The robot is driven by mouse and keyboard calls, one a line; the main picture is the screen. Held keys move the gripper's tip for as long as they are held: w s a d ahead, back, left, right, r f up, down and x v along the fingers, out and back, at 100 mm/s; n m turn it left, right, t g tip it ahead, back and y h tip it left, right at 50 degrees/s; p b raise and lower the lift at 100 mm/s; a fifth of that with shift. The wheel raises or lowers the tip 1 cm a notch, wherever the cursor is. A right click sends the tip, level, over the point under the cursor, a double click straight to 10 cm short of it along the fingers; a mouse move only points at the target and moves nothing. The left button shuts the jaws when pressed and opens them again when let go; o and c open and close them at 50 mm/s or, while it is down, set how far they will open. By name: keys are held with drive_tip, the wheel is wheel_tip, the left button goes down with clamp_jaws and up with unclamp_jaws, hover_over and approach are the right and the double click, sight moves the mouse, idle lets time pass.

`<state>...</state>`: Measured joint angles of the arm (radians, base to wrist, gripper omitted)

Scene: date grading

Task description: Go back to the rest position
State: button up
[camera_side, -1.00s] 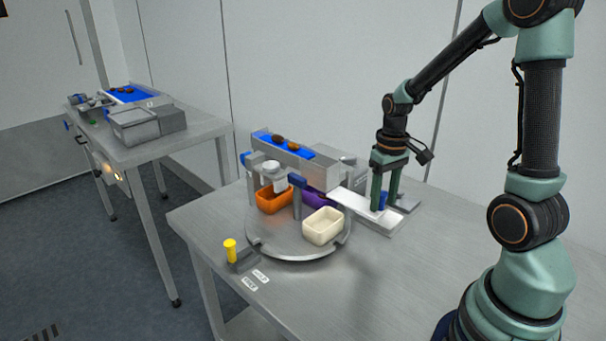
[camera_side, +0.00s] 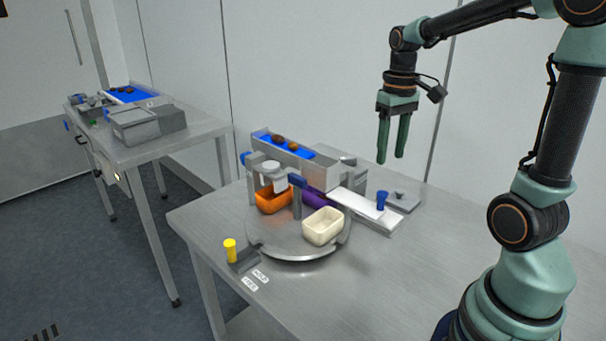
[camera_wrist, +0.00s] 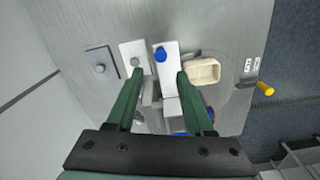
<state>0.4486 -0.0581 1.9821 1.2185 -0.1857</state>
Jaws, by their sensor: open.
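My gripper (camera_side: 393,160) hangs in the air above the right part of the metal table (camera_side: 330,285), its two green fingers pointing down. It is open with nothing between the fingers, clear of everything below. In the wrist view the gripper (camera_wrist: 158,80) shows its fingers spread over the table. A blue knob (camera_side: 382,200) stands upright on the white slide plate (camera_side: 350,202), below the gripper; it also shows in the wrist view (camera_wrist: 161,54).
A round turntable (camera_side: 290,243) carries a cream bin (camera_side: 323,226), an orange bin (camera_side: 273,201) and a partly hidden purple bin (camera_side: 316,198). A blue-belted conveyor (camera_side: 285,147) holds brown dates. A yellow-handled lever (camera_side: 230,251) stands at the front left. A second table (camera_side: 175,140) is behind left.

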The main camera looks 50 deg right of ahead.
drive_tip(key=s+a+r+n+t, duration=0.2)
drive_tip(key=a+t, duration=0.3)
drive_tip(key=a, duration=1)
drive_tip(key=shift+r+n+t, duration=0.15)
drive_tip(key=shift+n+t, duration=0.15)
drive_tip(key=shift+n, duration=0.2)
drive_tip(key=shift+d, duration=0.15)
idle(1.4)
